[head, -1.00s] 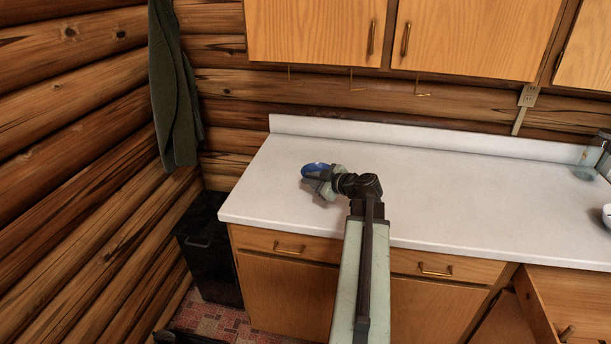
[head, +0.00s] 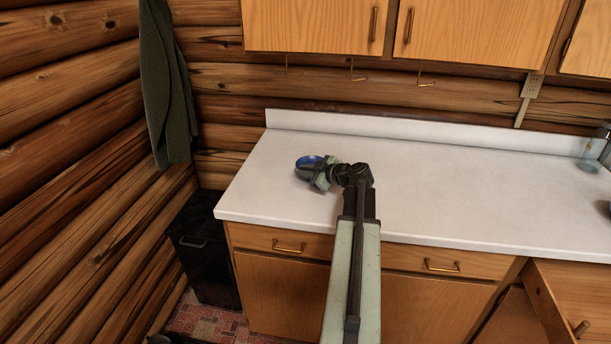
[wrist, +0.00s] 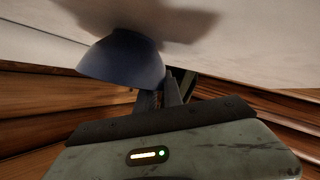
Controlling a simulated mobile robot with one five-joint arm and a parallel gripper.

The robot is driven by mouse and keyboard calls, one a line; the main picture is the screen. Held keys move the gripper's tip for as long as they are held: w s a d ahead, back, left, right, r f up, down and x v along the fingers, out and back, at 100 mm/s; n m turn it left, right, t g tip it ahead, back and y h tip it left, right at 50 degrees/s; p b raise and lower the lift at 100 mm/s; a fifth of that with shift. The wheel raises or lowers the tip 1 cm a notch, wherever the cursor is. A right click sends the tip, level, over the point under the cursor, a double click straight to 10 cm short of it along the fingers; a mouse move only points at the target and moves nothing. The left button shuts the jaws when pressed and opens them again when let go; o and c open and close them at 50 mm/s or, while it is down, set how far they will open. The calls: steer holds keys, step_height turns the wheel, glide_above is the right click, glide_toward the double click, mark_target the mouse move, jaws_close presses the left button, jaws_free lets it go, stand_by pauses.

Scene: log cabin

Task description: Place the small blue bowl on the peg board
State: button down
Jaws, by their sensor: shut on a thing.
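The small blue bowl (head: 309,161) is at the left part of the white counter in the head view. My gripper (head: 318,174) is shut on it, reaching from the right side. In the wrist view the bowl (wrist: 122,58) shows its rounded blue side at the fingertips (wrist: 168,90), with a shadow on the pale counter beside it. The fingers partly hide the bowl's near edge in the head view. I cannot tell how far above the counter the bowl is. I do not see a peg board in either view.
The white counter (head: 450,195) is clear to the right of my arm. A glass jar (head: 592,150) stands at its right end. Hooks (head: 355,72) hang below the upper cabinets. A black bin (head: 203,250) stands left.

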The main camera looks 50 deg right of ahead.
steer(key=shift+f, duration=0.15)
steer(key=c, duration=1.5)
jaws_free()
steer(key=shift+o, duration=0.2)
steer(key=shift+r, duration=0.25)
